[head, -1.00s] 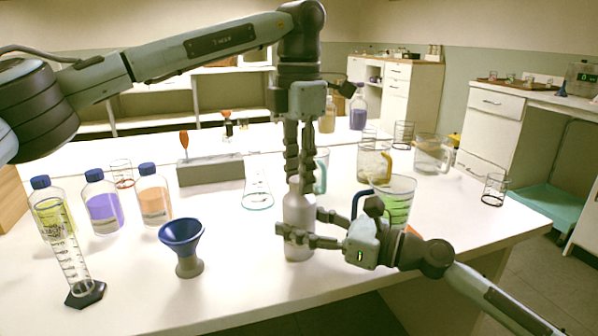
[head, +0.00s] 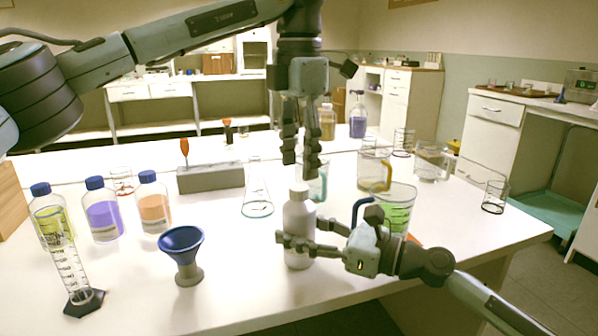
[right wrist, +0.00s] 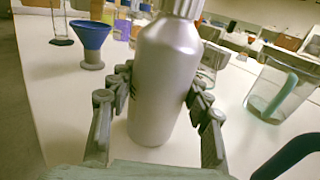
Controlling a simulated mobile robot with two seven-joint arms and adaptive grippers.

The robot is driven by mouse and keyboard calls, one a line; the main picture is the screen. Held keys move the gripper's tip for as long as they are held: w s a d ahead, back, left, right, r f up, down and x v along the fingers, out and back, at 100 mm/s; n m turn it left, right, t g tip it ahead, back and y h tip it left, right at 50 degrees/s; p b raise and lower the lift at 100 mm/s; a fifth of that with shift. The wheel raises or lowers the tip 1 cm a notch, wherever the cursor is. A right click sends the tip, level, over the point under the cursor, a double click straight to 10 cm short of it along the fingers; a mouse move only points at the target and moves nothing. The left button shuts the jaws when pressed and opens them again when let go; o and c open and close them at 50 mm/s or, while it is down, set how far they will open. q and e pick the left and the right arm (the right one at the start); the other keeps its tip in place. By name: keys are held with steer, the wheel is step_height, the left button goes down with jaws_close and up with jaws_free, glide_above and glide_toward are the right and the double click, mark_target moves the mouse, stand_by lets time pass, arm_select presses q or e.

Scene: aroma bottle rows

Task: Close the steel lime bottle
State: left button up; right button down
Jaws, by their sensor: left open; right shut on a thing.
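The steel lime bottle (head: 298,235), pale silver, stands upright near the table's front edge. A ribbed silver cap (right wrist: 182,8) sits on its top, cut off by the upper edge of the right wrist view; the cap also shows small in the head view (head: 299,188). My right gripper (head: 298,243) is shut on the bottle's body, one finger on each side, as the right wrist view also shows (right wrist: 158,88). My left gripper (head: 300,160) points down, open and empty, just above the cap and apart from it. The bottle's label is mostly hidden.
A blue funnel (head: 183,240), a graduated cylinder (head: 72,265) and several blue-capped bottles, one purple (head: 104,218), stand to the left. A beaker of green liquid (head: 396,207) is close on the right. A flask (head: 257,195) and grey block (head: 212,178) stand behind.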

mark_target(299, 187)
arm_select(q)
steer(key=shift+c, duration=0.2)
steer(key=r+n, duration=0.1)
steer(key=n, duration=0.2)
steer(key=shift+r, duration=0.4)
steer(key=r+n, duration=0.1)
steer(key=n, duration=0.2)
steer(key=shift+r+n, duration=0.4)
steer(key=shift+f, duration=0.1)
steer(key=shift+f, duration=3.95)
steer(key=shift+c, duration=0.4)
jaws_close()
